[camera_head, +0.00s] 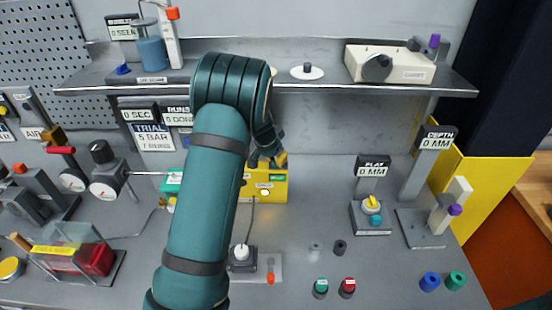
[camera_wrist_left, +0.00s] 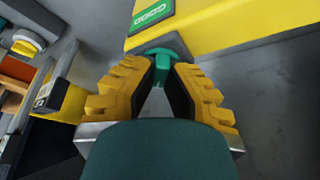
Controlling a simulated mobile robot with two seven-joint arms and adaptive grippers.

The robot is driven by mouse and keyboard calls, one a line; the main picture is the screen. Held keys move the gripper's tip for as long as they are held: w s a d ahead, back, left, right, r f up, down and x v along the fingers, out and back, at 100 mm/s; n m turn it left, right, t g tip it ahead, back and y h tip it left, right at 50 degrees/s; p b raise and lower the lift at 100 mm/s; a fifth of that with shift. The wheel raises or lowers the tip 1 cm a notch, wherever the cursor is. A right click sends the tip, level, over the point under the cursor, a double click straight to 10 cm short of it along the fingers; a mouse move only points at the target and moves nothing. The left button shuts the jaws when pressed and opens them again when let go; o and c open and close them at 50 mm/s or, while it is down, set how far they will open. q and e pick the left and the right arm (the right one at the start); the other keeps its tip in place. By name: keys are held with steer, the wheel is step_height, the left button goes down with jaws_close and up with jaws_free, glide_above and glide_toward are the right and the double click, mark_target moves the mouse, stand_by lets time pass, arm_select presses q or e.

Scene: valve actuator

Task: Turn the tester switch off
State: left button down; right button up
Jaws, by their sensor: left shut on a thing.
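The tester, a yellow box (camera_head: 279,184), stands on the bench in the middle of the head view, partly behind my left arm. In the left wrist view the yellow box (camera_wrist_left: 245,22) runs along the top, with a green lettered panel (camera_wrist_left: 152,13). A green switch handle (camera_wrist_left: 163,56) sits between the yellow-padded fingertips of my left gripper (camera_wrist_left: 161,70), which is shut on it. In the head view my left gripper (camera_head: 267,158) is at the box's upper edge, and the green handle is hidden there. My right gripper is not in view.
A grey shelf (camera_head: 455,87) runs above the box. A dial gauge (camera_head: 105,180) stands to the left. A post with a yellow knob (camera_head: 371,203) stands to the right. The bench between them is mostly clear.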

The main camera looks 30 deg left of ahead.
arm_select(q)
steer(key=shift+n, duration=0.3)
steer(key=n, duration=0.1)
steer(key=n+y, duration=0.1)
steer(key=shift+d+f+n, duration=0.1)
steer(key=shift+d+n, duration=0.1)
steer(key=shift+n, duration=0.1)
steer(key=n+y, duration=0.2)
steer(key=n, duration=0.3)
steer(key=shift+g, duration=0.4)
steer(key=n, duration=0.2)
steer(key=n+g+y, duration=0.1)
steer(key=n, duration=0.1)
steer(key=shift+d+n+y, duration=0.1)
steer(key=shift+n+y, duration=0.2)
steer(key=shift+n, duration=0.1)
steer(key=shift+w+n+g, duration=0.1)
steer(key=shift+n+g, duration=0.8)
steer(key=shift+n, duration=1.1)
steer(key=shift+y, duration=0.3)
steer(key=c, duration=1)
jaws_free()
